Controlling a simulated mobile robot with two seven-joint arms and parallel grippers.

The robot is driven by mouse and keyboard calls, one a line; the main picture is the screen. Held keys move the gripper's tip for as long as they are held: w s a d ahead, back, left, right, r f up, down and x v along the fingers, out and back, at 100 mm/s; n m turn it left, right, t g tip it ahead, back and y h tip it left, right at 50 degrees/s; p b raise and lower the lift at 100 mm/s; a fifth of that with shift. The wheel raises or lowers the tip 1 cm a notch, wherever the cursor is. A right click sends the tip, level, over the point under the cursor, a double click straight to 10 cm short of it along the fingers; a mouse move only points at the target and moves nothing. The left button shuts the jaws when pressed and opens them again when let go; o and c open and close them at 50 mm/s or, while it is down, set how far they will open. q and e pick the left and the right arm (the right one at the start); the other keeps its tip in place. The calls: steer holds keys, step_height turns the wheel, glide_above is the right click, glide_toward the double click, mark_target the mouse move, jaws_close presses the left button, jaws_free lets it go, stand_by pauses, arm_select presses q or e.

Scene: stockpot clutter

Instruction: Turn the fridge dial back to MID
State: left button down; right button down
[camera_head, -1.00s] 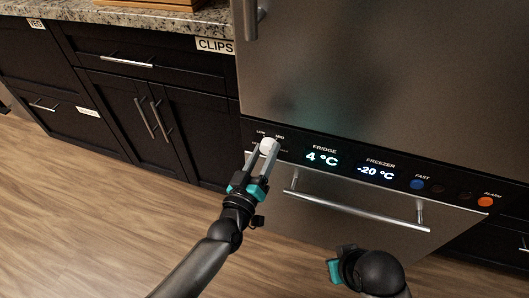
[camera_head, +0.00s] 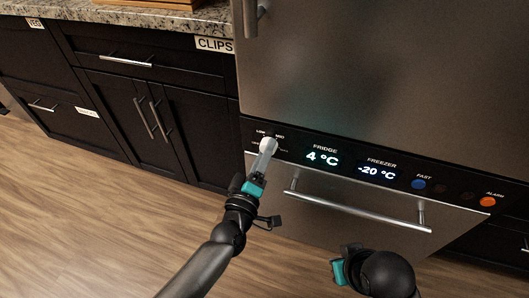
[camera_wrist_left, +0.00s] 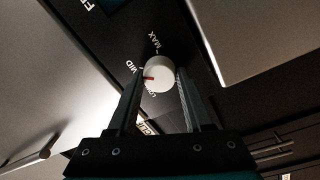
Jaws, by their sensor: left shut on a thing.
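The fridge dial (camera_head: 268,146) is a round white knob at the left end of the black control panel. In the left wrist view the dial (camera_wrist_left: 159,76) shows a red mark pointing left, between the MID label (camera_wrist_left: 131,67) and the LOW label (camera_wrist_left: 150,90). The MAX label (camera_wrist_left: 155,41) is above it. My left gripper (camera_head: 267,149) is at the dial, its fingers on either side of the knob and shut on it. My right gripper (camera_head: 338,270) shows only in part at the bottom; its fingers cannot be made out.
The panel has a fridge display (camera_head: 322,158) reading 4 °C, a freezer display (camera_head: 377,172) reading -20 °C, a blue FAST button (camera_head: 418,184) and an orange ALARM button (camera_head: 488,202). A drawer with a bar handle (camera_head: 355,212) lies below. Dark cabinets (camera_head: 120,90) stand left.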

stand_by(0.3)
arm_select(q)
steer(key=shift+c, duration=1.6)
jaws_free()
arm_select(e)
steer(key=shift+w, duration=0.1)
arm_select(q)
steer(key=p+v, duration=0.3)
steer(key=v, duration=1.2)
steer(key=shift+p, duration=0.4)
arm_select(e)
step_height(320, 180, down, 8)
steer(key=s+g, duration=0.1)
steer(key=s, duration=0.1)
arm_select(q)
steer(key=shift+s, duration=0.15)
arm_select(e)
steer(key=shift+d+r, duration=0.1)
